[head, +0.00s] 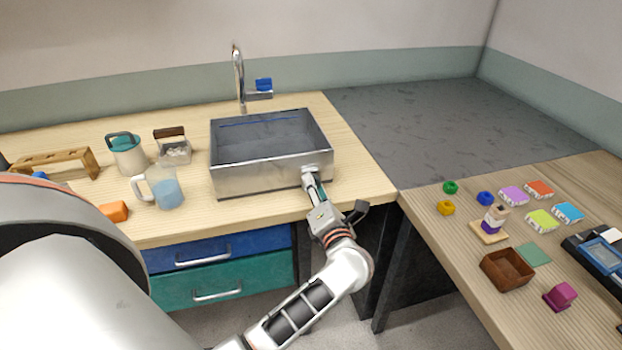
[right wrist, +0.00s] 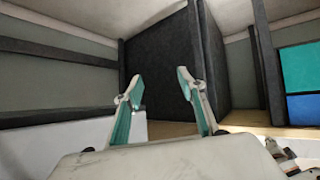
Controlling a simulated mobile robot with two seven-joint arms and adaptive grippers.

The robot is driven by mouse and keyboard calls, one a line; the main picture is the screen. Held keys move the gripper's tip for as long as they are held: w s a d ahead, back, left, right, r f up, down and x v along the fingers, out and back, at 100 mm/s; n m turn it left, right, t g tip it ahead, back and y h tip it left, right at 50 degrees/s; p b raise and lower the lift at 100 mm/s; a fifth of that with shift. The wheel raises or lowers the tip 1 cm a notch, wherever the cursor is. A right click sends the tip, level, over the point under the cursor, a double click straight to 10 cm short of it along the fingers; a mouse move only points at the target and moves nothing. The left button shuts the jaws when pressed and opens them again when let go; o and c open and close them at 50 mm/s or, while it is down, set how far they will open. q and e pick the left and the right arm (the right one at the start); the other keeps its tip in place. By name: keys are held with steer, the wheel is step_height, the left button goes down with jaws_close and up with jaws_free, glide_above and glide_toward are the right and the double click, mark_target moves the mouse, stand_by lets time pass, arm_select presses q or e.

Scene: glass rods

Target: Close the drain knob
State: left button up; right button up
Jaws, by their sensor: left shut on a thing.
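A metal sink basin (head: 240,179) stands on the wooden counter in the head view. My left gripper (head: 312,181) is at the right end of the basin's front wall. It is shut on the drain knob (head: 311,170), a small pale fitting on that wall. The fingers hide most of the knob, and I cannot tell how far it is turned. My right gripper (right wrist: 157,82) shows in its own wrist view with its two fingers apart and nothing between them. It is not seen in the head view.
A tap (head: 239,75) with a blue handle stands behind the basin. A pitcher (head: 163,188), a teal-lidded jug (head: 127,154) and a wooden rack (head: 53,163) are to the left. Blue (head: 217,248) and teal drawers sit below. The right table holds small items and a brown box (head: 507,271).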

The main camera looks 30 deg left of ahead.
arm_select(q)
steer(key=m+p, duration=0.4)
steer(key=p, duration=0.1)
steer(key=shift+m+p, duration=0.35)
steer(key=shift+m, duration=0.05)
arm_select(e)
step_height(320, 180, up, 8)
steer(key=w, duration=0.1)
arm_select(q)
steer(key=shift+f, duration=0.1)
steer(key=o, duration=1.1)
steer(key=shift+s, duration=0.1)
arm_select(e)
steer(key=shift+s+d+f, duration=0.1)
steer(key=shift+d+f, duration=0.25)
steer(key=shift+f, duration=0.1)
arm_select(q)
steer(key=shift+d, duration=0.1)
arm_select(e)
steer(key=shift+a+r, duration=0.1)
